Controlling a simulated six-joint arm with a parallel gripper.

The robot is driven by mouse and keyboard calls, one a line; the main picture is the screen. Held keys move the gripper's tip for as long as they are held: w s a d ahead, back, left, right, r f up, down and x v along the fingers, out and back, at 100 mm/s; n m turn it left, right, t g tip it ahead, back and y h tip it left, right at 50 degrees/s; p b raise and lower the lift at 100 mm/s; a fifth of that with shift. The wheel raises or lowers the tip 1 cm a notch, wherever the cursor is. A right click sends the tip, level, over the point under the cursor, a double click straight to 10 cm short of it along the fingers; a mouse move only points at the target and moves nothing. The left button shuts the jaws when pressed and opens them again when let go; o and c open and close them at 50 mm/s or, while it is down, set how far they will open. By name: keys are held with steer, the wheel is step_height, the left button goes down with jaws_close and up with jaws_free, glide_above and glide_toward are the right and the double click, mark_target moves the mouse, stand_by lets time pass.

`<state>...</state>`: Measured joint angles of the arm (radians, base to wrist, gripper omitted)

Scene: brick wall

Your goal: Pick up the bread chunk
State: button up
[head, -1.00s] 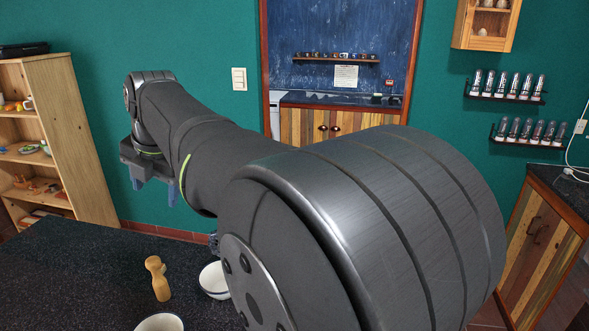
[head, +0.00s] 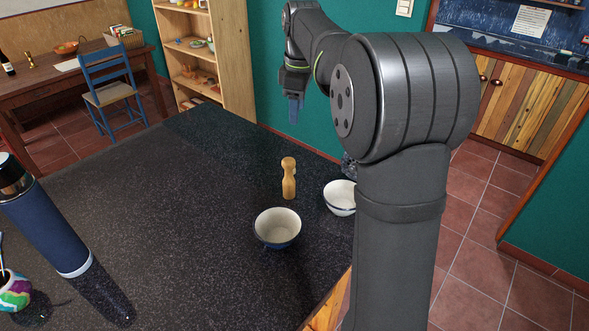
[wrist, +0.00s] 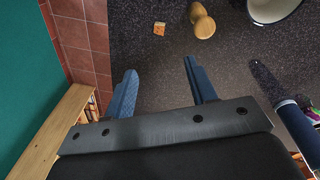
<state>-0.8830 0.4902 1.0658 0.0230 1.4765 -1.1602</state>
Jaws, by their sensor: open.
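A small orange-brown piece (wrist: 159,28), which looks like the bread chunk, lies on the dark speckled table (head: 190,190). In the wrist view it is near the top, beyond my fingertips and left of the wooden mill. I cannot make it out in the head view. My gripper (wrist: 163,78) is open, with its two blue fingers apart and nothing between them. In the head view my gripper (head: 294,110) hangs in the air near the table's far side, fingers down.
A wooden mill (head: 288,178) stands beside a white bowl (head: 340,198); another bowl (head: 277,228) is nearer. A dark blue flask (head: 50,225) and a colourful pot (head: 12,291) stand at left. The table's middle is clear. A wooden shelf (head: 238,60) and green wall lie beyond the far edge.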

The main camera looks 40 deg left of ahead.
steer(key=a+f+m, duration=0.1)
steer(key=f, duration=0.4)
steer(key=w+f+m, duration=0.1)
steer(key=f+m, duration=0.1)
steer(key=f, duration=0.3)
steer(key=a+f+m+h, duration=0.1)
steer(key=f, duration=0.5)
steer(key=shift+w+a+m+g, duration=0.2)
steer(key=shift+a+m+g, duration=0.1)
steer(key=shift+a+m, duration=0.1)
steer(key=shift+s+a+f, duration=0.1)
steer(key=shift+s+f, duration=0.05)
steer(key=shift+f, duration=2.6)
steer(key=shift+c, duration=0.2)
steer(key=c, duration=1)
